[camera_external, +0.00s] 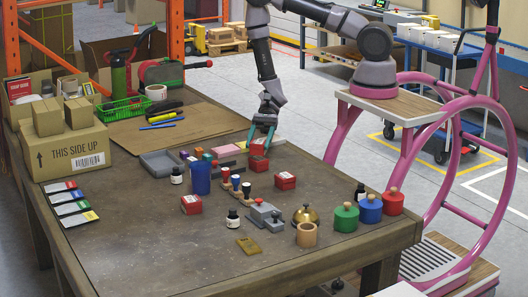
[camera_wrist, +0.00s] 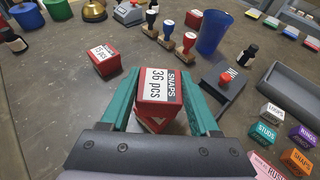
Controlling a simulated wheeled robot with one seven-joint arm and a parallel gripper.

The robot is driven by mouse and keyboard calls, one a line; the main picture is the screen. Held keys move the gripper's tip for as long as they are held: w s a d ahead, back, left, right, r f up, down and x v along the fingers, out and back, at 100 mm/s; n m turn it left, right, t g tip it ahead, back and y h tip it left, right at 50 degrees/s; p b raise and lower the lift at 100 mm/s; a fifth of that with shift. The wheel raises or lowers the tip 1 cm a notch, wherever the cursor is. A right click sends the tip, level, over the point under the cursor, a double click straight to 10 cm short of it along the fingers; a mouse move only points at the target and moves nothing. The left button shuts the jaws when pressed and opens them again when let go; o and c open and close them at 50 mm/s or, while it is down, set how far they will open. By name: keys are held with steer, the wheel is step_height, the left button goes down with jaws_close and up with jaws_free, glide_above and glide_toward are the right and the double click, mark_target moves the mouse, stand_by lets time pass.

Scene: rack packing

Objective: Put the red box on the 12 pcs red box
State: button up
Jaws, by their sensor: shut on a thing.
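My gripper (camera_external: 260,139) is shut on a red box (camera_external: 258,148), with a teal finger on each side. In the wrist view the held box (camera_wrist: 159,87) shows a white label reading "SNAPS 36 pcs". Directly below it is another red box (camera_external: 257,163), also partly visible in the wrist view (camera_wrist: 150,124); its count is hidden, and I cannot tell whether the two touch. A third red box (camera_external: 285,181) stands apart to the right, and in the wrist view (camera_wrist: 103,59) its small count is hard to read. Another red box (camera_external: 191,204) sits further left.
A blue cup (camera_external: 200,178), several stamps (camera_external: 235,184) and a grey tray (camera_external: 160,163) stand left of the gripper. A brass bell (camera_external: 306,214) and green, blue and red pots (camera_external: 346,217) stand at the front right. The table's front left is mostly clear.

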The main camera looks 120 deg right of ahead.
steer(key=shift+f, duration=0.8)
steer(key=shift+f, duration=0.1)
steer(key=o, duration=1.4)
steer(key=shift+o, duration=0.2)
